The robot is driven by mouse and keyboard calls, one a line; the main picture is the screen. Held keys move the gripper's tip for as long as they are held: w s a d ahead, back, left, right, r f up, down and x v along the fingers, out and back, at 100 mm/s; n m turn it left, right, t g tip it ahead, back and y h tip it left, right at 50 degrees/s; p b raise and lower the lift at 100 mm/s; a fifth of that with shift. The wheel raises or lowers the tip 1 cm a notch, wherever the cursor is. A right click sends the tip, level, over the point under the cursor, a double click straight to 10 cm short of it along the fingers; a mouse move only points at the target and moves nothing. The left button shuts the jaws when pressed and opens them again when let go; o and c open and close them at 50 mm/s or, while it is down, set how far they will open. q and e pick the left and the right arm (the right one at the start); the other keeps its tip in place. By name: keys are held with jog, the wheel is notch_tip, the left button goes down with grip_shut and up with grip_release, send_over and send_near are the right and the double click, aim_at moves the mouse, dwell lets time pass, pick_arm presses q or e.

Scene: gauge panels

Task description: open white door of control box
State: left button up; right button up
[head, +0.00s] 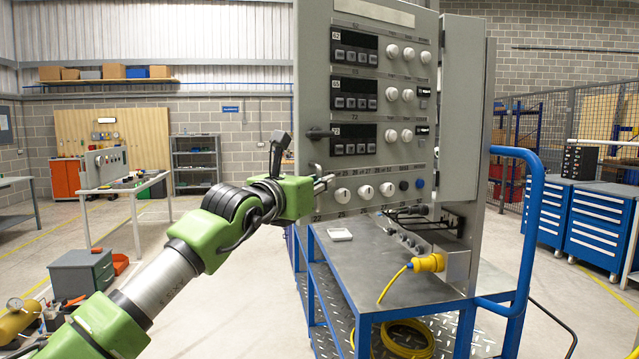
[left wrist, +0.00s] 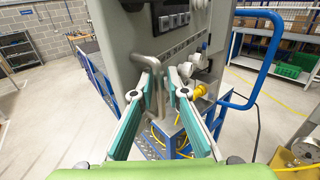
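The grey-white control box (head: 463,110) stands on a blue-framed cart. Its front (head: 385,28) carries displays, several white knobs and a dark handle (head: 318,133) at its left edge. My left gripper (head: 322,184) is in front of the lower left of this front, below the dark handle. In the left wrist view, my left gripper (left wrist: 158,80) has its fingers apart, with a bent grey metal handle (left wrist: 151,62) showing between the tips. I cannot tell whether they touch it. My right gripper is not in view.
The cart (head: 385,300) has a blue push rail (head: 533,200) at its right. A yellow plug (head: 428,263) and cable are at the cart's near side. Blue drawer cabinets (head: 597,225) stand at right. A grey bin (head: 80,272) and open floor are at left.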

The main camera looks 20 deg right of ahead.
pick_arm(q)
jog(key=shift+f, duration=0.1)
jog(key=v, duration=1.2)
dwell(0.4)
